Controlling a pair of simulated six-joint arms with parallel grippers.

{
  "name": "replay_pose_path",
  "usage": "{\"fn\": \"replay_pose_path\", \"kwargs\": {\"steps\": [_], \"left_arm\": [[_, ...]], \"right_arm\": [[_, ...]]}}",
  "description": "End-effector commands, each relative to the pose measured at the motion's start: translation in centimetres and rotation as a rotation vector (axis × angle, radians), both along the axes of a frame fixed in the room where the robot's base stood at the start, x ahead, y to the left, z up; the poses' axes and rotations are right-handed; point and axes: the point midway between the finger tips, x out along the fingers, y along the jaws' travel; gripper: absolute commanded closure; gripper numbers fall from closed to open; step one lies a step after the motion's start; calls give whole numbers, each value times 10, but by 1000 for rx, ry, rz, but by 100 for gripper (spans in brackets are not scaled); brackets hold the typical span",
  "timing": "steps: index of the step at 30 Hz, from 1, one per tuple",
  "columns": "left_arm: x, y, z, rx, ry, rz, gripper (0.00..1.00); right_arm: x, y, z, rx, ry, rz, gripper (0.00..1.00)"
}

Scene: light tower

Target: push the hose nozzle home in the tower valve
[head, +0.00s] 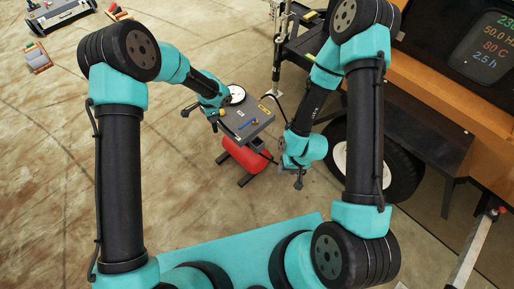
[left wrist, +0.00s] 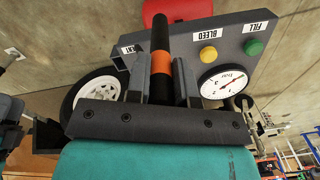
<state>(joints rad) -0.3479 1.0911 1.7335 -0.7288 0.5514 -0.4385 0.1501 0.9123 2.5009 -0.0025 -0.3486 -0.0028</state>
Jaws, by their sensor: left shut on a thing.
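My left gripper (left wrist: 161,80) is shut on the hose nozzle (left wrist: 159,38), a black cylinder with an orange band, between its two fingers. The nozzle's far end points toward the panel with the FILL and BLEED labels (left wrist: 225,45); I cannot tell whether it touches a valve. In the head view the left gripper (head: 214,121) is at the left edge of the grey panel (head: 262,122), and the nozzle is too small to make out. I cannot pick out the tower valve surely. My right gripper (head: 298,181) hangs right of the panel, its jaws too small to read.
A round gauge (left wrist: 223,83), a yellow knob (left wrist: 208,55) and a green knob (left wrist: 254,47) are on the panel. A red tank (head: 247,156) is under it. The trailer's wheel (head: 379,165) stands at the right.

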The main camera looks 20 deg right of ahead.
Motion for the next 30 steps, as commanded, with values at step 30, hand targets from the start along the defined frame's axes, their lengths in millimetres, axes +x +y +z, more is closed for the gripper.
{"fn": "replay_pose_path", "kwargs": {"steps": [30], "left_arm": [[-44,-167,34,-7,28,-1112,100]], "right_arm": [[0,0,0,0,0,0,57]]}}
